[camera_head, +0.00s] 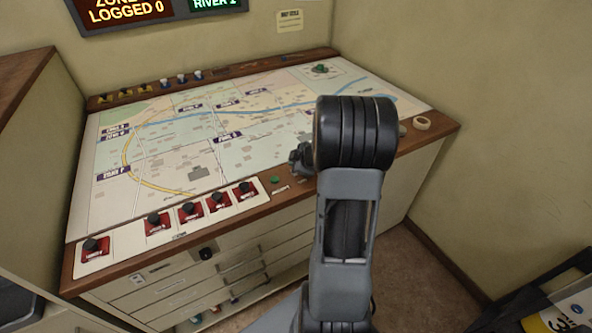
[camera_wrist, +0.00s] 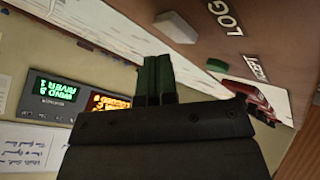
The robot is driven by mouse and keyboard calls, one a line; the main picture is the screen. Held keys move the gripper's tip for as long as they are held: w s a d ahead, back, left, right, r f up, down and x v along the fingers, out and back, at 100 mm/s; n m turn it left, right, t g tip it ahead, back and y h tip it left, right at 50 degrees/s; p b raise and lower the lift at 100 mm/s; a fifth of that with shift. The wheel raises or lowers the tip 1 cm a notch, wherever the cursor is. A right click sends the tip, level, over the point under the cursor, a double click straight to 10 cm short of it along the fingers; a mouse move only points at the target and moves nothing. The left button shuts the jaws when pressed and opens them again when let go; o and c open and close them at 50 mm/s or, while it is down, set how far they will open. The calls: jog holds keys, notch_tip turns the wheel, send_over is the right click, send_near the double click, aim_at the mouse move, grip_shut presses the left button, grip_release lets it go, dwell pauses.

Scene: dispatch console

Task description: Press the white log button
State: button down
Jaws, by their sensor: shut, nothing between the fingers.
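The white log button (camera_wrist: 177,27) shows in the wrist view as a pale block on the brown wooden edge, beside the LOG lettering (camera_wrist: 225,18). In the head view I cannot make it out; my arm and gripper cover that area. My gripper (camera_wrist: 155,60) is shut and empty, its dark green fingers side by side. The fingertips appear just below the white button in the wrist view, with a gap between them in the picture; the real distance is unclear. In the head view my gripper (camera_head: 302,158) is above the console's front edge, right of the green button (camera_head: 275,180).
The green button (camera_wrist: 216,65) sits by the ACCEPT lettering in the wrist view. Several black knobs on red plates (camera_head: 190,213) line the front edge further left. A tape roll (camera_head: 421,123) lies at the right. The map (camera_head: 200,150) covers the console top.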

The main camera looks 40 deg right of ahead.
jog(key=shift+r, duration=0.1)
notch_tip(320, 180, up, 5)
jog(key=p, duration=0.5)
jog(key=shift+p, duration=0.4)
dwell(0.5)
notch_tip(320, 180, up, 8)
jog(key=p, duration=0.9)
